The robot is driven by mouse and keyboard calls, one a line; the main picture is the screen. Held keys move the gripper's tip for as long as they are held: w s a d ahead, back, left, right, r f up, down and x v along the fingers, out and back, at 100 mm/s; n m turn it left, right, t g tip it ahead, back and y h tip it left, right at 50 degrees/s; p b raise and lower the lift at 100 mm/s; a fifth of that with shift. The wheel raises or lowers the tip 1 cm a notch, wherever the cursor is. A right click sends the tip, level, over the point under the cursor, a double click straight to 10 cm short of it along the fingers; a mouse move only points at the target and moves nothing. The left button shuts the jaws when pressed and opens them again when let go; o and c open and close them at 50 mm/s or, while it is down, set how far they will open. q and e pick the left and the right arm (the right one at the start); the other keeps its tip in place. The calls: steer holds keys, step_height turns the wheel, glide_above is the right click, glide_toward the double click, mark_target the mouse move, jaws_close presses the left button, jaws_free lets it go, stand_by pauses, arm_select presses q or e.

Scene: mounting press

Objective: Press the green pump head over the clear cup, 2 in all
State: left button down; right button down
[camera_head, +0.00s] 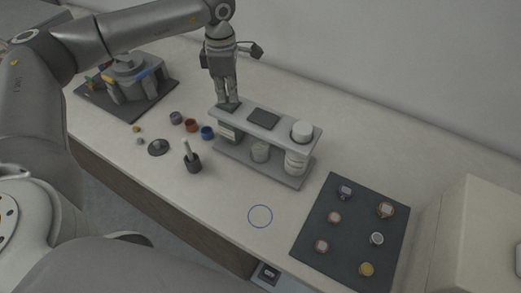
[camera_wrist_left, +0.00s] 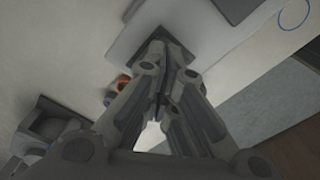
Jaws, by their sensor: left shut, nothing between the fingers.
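My left gripper (camera_head: 229,105) points straight down, shut and empty, with its fingertips at the dark pad on the left end of the grey two-level stand (camera_head: 247,123). In the left wrist view its closed fingers (camera_wrist_left: 160,100) cover part of the dark pad (camera_wrist_left: 185,42); contact cannot be told. A small pale greenish cup (camera_head: 261,151) stands on the stand's lower level, under the middle dark pad (camera_head: 263,119). Whether it is the clear cup or holds the green pump head is too small to tell. My right gripper is not in view.
A white cylinder (camera_head: 302,131) tops the stand's right end, above pale stacked pieces (camera_head: 296,163). A dark mat (camera_head: 340,245) with several small round items lies right. A dark pot (camera_head: 193,163) and small coloured cups stand left. A blue ring (camera_head: 260,216) marks bare table.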

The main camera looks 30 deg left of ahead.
arm_select(q)
steer(key=shift+f, duration=0.1)
steer(key=shift+r+p, duration=1.25)
steer(key=shift+r, duration=0.65)
steer(key=shift+f, duration=0.1)
steer(key=shift+f+b, duration=1.55)
steer(key=shift+f, duration=0.4)
steer(key=shift+s+r, duration=0.1)
steer(key=shift+r, duration=0.1)
steer(key=shift+r+p, duration=1.3)
steer(key=shift+r, duration=0.6)
